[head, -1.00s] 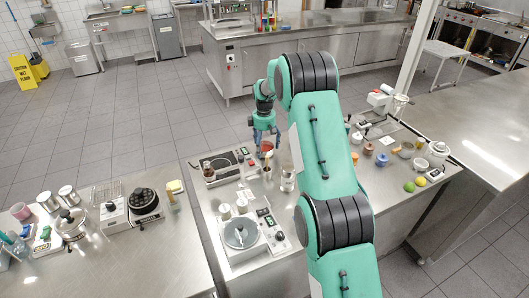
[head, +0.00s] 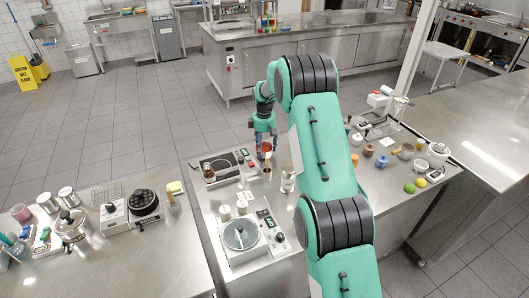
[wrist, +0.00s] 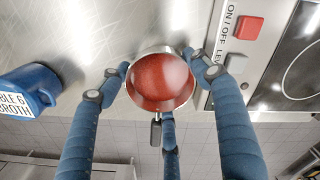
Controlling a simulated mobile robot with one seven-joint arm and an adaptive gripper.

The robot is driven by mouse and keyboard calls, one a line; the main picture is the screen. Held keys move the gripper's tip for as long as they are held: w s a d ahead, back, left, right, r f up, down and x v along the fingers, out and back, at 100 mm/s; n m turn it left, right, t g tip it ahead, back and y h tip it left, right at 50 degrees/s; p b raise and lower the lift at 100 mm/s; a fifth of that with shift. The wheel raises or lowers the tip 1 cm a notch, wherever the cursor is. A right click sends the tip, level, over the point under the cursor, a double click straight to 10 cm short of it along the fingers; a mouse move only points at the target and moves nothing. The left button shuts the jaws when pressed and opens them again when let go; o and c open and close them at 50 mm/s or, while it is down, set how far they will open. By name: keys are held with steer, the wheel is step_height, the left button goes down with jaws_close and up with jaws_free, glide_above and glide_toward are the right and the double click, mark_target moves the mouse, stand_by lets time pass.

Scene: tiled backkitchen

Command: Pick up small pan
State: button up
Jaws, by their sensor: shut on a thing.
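The small pan (wrist: 162,82) is a round metal pan with a red inside, and its dark handle (wrist: 156,130) points down in the wrist view. My gripper (wrist: 160,85) has its blue fingers closed in around the pan's rim, with one finger beside the handle. In the head view the red of the pan (head: 266,147) shows just under my gripper (head: 264,143), near the far edge of the metal counter. I cannot tell whether the pan touches the counter.
A blue mug (wrist: 30,90) with a lettered label stands left of the pan in the wrist view. A hot plate with a red switch (wrist: 245,27) is close on the right. In the head view a metal container (head: 288,181) stands nearer on the counter (head: 210,204).

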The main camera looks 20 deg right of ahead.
step_height(320, 180, up, 10)
steer(key=p, duration=0.2)
stand_by(0.6)
